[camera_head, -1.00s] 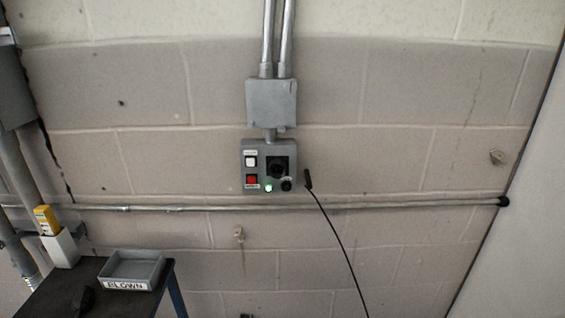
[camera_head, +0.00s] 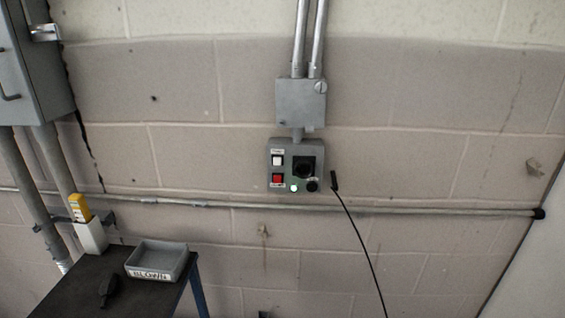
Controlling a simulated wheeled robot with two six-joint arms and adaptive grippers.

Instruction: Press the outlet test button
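A grey outlet box (camera_head: 295,186) is mounted on the block wall in the middle of the head view. On its left side sit a white button (camera_head: 278,160) above a red button (camera_head: 277,179), each with a small label too small to read. A round black socket (camera_head: 304,167) is at its upper right. Below it are a lit greenish-white lamp (camera_head: 294,188) and a small black knob (camera_head: 312,186). I cannot tell from the labels which button is the test button. Neither of my grippers is in view.
A black cable (camera_head: 358,235) hangs right of the box. A dark table (camera_head: 62,290) at lower left holds a grey tray (camera_head: 158,262) marked BLOWN, a white holder (camera_head: 91,236) with a yellow device (camera_head: 79,207) and a black object (camera_head: 109,290). A grey cabinet (camera_head: 30,70) is upper left.

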